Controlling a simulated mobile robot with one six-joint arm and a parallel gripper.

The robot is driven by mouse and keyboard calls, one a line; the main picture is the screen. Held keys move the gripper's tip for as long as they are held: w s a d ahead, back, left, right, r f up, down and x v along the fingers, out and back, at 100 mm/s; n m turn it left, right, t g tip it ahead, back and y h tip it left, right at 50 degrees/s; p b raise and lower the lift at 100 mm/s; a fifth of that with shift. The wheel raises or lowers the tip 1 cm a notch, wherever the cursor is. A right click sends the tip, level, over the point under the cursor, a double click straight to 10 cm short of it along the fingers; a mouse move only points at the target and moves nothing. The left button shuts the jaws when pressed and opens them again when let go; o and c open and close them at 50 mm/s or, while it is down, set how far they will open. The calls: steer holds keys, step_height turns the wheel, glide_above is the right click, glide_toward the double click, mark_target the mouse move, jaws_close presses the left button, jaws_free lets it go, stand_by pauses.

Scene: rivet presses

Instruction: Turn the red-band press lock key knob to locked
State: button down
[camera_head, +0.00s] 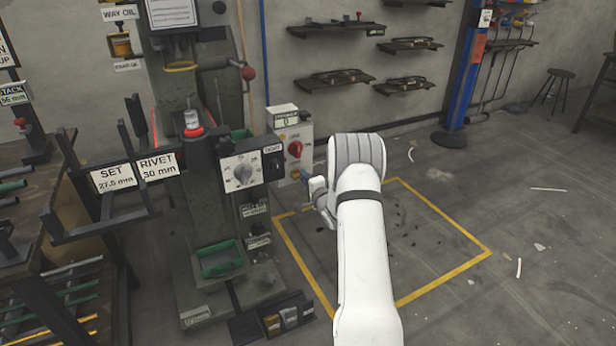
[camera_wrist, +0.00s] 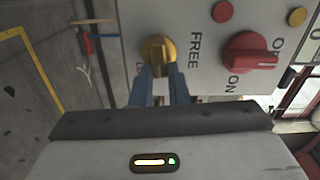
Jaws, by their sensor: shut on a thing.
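The lock key knob (camera_wrist: 158,49) is a brass-yellow knob on the light grey control panel (camera_wrist: 205,80). The word FREE stands to its right in the wrist view; a label on its other side is mostly hidden by my fingers. My gripper (camera_wrist: 160,73) has its two blue fingers closed on this knob from either side. The head view shows my gripper (camera_head: 316,190) at the panel's lower right, where the knob is hard to make out. The press (camera_head: 192,90) carries a red ring (camera_head: 193,132) low on its ram.
A red ON/OFF knob (camera_wrist: 250,52) sits close to the right of the lock knob, with a red button (camera_wrist: 222,11) and a yellow button (camera_wrist: 297,16). A grey dial box (camera_head: 243,172) is left of the panel. Yellow-outlined floor (camera_head: 440,250) lies open at right.

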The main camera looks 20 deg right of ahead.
steer(key=shift+d+f+m, duration=0.1)
steer(key=shift+f+m, duration=0.1)
steer(key=shift+m, duration=0.4)
steer(key=c, duration=1.4)
jaws_free()
steer(key=shift+r, duration=0.1)
steer(key=s+p, duration=0.1)
steer(key=s, duration=0.7)
steer(key=shift+p, duration=0.35)
steer(key=shift+d, duration=0.1)
